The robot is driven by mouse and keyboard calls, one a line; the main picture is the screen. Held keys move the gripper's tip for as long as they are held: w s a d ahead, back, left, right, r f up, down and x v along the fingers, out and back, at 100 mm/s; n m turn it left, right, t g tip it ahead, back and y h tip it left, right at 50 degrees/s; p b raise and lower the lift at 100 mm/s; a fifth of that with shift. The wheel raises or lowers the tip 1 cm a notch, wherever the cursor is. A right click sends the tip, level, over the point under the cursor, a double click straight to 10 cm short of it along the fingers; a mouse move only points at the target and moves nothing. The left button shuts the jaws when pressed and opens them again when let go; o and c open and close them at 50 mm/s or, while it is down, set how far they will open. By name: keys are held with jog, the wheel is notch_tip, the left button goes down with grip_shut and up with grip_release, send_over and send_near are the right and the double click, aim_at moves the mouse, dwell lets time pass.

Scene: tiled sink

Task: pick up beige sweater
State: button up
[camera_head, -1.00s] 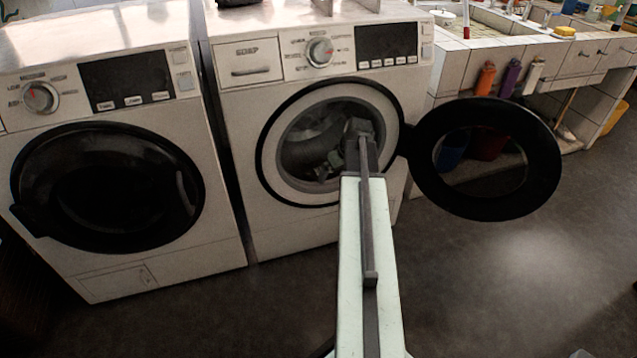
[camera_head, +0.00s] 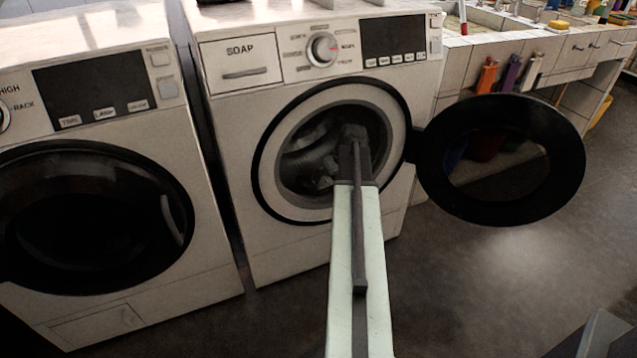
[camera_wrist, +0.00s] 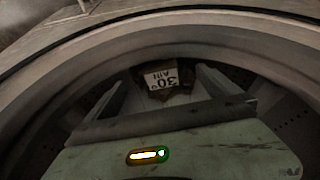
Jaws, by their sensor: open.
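No clearly beige sweater can be made out. The washing machine (camera_head: 228,140) on the right has its door open, and greyish, dim cloth-like shapes (camera_head: 325,181) show low in its drum, too dark to identify. My gripper (camera_head: 354,134) reaches into the round opening and hides part of the drum. In the wrist view my gripper (camera_wrist: 162,80) is open, its fingers spread. A small dark brownish piece with a pale label (camera_wrist: 161,77) shows beyond and between the fingers. Whether it belongs to the sweater, or touches the fingers, I cannot tell.
The round door (camera_head: 432,150) is swung out to the right, close beside my arm. A second washing machine (camera_head: 110,310) with a shut door stands at left. A tiled sink counter (camera_head: 485,50) is behind at right. The floor (camera_head: 480,290) at front right is mostly clear.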

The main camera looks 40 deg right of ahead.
jog(key=w+d, duration=0.1)
jog(key=w, duration=0.2)
jog(key=w+d, duration=0.1)
jog(key=w, duration=0.2)
jog(key=w+d, duration=0.1)
jog(key=w, duration=0.2)
jog(key=shift+w+d, duration=0.1)
jog(key=shift+w, duration=0.25)
jog(key=b+x, duration=0.5)
jog(key=shift+f, duration=0.25)
jog(key=shift+r, duration=0.2)
jog(key=shift+c, duration=0.7)
jog(key=c, duration=2)
